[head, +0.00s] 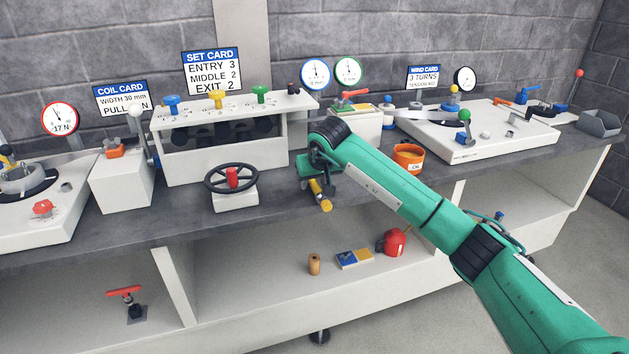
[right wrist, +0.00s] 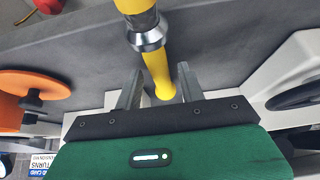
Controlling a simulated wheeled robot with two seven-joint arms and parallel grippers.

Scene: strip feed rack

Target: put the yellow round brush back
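The yellow round brush (head: 321,196) shows in the head view as a yellow handle at the counter's front edge, just below my right gripper (head: 312,174). In the right wrist view the brush (right wrist: 158,72) has a yellow shaft and a silver metal collar, and it runs out of the top of the picture. My right gripper (right wrist: 160,88) points down with one finger on each side of the shaft. A gap shows between the shaft and each finger, so it looks open. The bristles cannot be made out. My left gripper is in no view.
A black handwheel (head: 231,178) on a white block stands left of the gripper. A white housing with coloured knobs (head: 224,164) is behind. The lower shelf holds a red can (head: 396,243), a blue-yellow block (head: 354,259) and a small brown cylinder (head: 314,264).

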